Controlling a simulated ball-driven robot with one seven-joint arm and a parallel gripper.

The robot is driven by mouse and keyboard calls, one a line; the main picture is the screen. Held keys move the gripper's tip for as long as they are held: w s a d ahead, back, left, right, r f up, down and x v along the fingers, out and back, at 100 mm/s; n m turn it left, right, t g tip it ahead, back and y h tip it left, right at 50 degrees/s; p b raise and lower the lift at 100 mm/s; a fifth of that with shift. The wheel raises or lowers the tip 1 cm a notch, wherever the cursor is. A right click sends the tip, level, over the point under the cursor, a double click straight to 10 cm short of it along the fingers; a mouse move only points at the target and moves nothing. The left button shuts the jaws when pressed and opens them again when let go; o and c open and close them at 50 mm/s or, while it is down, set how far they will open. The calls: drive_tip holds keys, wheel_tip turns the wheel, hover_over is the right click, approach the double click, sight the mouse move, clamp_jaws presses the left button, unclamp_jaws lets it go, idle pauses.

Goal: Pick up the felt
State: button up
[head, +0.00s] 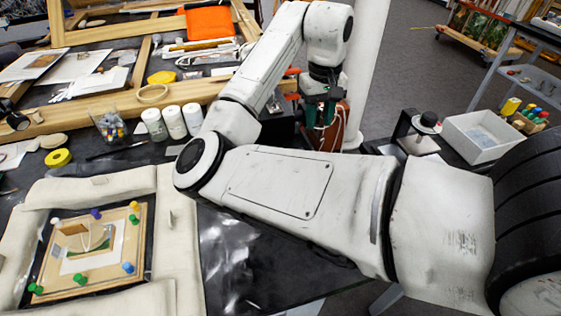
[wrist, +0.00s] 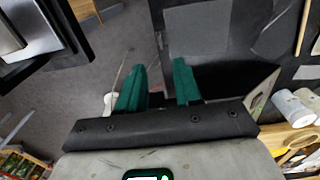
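My gripper (wrist: 158,78) is open in the wrist view, its two green fingers apart with nothing between them. In the head view it (head: 320,108) hangs at the far side of my arm, near the worktable's right edge. I cannot tell for sure which thing is the felt. A flat grey square (wrist: 197,32) lies on a black surface ahead of the fingers in the wrist view, apart from them. A bright orange flat piece (head: 210,23) lies at the back of the worktable in the head view, well left of my gripper.
White jars (head: 173,122) stand left of my arm; they also show in the wrist view (wrist: 291,107). A padded frame (head: 175,235) surrounds a wooden board (head: 65,285) at front left. A white box (head: 480,137) stands right. Wooden bars and tools crowd the back.

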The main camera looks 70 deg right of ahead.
wheel_tip(320, 180, down, 11)
drive_tip(key=shift+d+r, duration=0.1)
drive_tip(key=shift+r, duration=0.1)
idle(0.4)
clamp_jaws()
idle(0.3)
